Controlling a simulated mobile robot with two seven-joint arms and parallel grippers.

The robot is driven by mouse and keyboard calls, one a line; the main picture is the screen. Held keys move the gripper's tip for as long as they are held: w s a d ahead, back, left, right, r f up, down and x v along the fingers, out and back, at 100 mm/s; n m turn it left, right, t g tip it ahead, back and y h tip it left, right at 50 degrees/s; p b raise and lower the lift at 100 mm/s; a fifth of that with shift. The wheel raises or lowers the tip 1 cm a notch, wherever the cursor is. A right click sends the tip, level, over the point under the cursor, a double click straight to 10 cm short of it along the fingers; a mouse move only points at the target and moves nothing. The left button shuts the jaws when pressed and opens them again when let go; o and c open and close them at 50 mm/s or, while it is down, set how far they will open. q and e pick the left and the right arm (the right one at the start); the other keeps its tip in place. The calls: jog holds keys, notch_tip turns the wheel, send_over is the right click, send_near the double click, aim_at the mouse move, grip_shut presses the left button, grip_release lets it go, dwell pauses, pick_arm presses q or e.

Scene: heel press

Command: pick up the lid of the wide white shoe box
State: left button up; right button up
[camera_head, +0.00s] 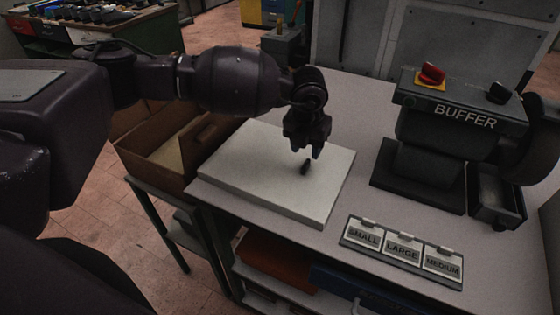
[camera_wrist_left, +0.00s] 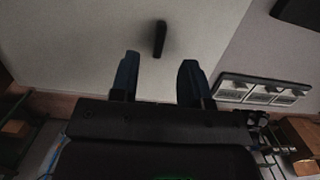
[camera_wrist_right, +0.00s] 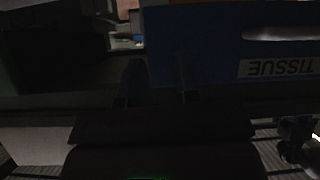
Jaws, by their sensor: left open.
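The wide white shoe box lid (camera_head: 265,172) lies flat on the workbench, with a small dark upright handle (camera_head: 305,167) on its top. The lid (camera_wrist_left: 80,40) and its handle (camera_wrist_left: 160,38) also show in the left wrist view. My left gripper (camera_head: 305,150) points down just above the handle, fingers apart. In the left wrist view my left gripper (camera_wrist_left: 160,75) is open and empty, with the handle beyond the fingertips and apart from them. The box under the lid cannot be told apart. My right gripper (camera_wrist_right: 160,80) shows only in the dark right wrist view, its fingers apart.
A black buffer machine (camera_head: 440,135) stands on the right of the workbench. A plate with small, large and medium labels (camera_head: 402,250) lies near the front edge. A brown open box (camera_head: 170,150) stands left of the lid. A blue drawer labelled tissue (camera_wrist_right: 230,50) faces my right gripper.

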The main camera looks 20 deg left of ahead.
aim_at(306, 163)
pick_arm(q)
jog(key=shift+w+f+p, duration=0.15)
jog(key=shift+f+p, duration=0.4)
jog(key=shift+f, duration=2.05)
grip_shut()
